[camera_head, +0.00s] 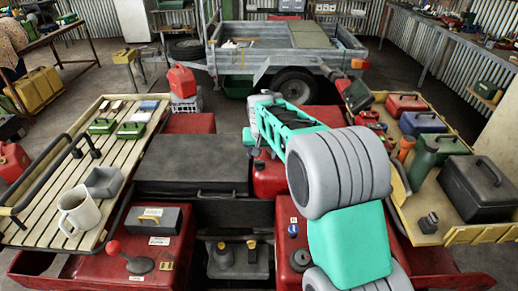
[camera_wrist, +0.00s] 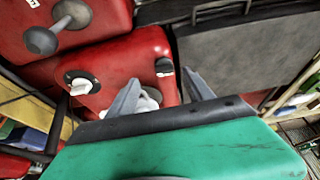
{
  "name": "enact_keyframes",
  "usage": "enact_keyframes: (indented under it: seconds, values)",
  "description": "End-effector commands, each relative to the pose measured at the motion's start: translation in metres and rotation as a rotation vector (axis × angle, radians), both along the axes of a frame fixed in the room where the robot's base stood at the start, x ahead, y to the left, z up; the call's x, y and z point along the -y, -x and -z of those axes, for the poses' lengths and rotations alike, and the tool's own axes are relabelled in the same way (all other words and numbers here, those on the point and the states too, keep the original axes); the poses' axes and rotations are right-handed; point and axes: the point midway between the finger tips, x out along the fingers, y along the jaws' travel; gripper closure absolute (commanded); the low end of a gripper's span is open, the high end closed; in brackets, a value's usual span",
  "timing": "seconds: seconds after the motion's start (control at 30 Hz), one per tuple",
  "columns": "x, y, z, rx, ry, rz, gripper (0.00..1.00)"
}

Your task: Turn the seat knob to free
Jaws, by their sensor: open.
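My gripper (camera_wrist: 160,92) is open in the wrist view, its two grey fingers apart over a red panel (camera_wrist: 128,62). A pale rounded part (camera_wrist: 148,98) shows between the fingers, partly hidden by the left finger and the gripper body. A dark round knob (camera_wrist: 80,85) with a pale bar lies left of the fingers, untouched. I cannot tell which of these is the seat knob, or its setting. In the head view my arm reaches forward over the vehicle, and the fingertips are not clearly visible. The black seat (camera_head: 190,165) lies left of the arm.
A grey ball-ended lever (camera_wrist: 55,30) stands on red bodywork at the upper left. A trailer (camera_head: 255,55) stands behind.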

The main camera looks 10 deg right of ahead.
Motion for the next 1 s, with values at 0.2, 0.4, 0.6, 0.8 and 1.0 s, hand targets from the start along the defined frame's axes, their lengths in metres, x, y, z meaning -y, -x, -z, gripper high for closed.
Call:
enact_keyframes:
  seconds: [0.2,0.4,0.6,0.8,1.0]
  values:
    - [-0.003,-0.029,0.012,0.01,0.002,0.016,0.4]
    - [-0.001,-0.041,0.044,0.008,0.001,0.014,0.4]
    - [0.001,-0.053,0.073,0.011,0.001,0.014,0.4]
    - [0.001,-0.056,0.08,0.013,0.001,0.014,0.4]
    - [0.001,-0.055,0.08,0.013,0.001,0.014,0.47]
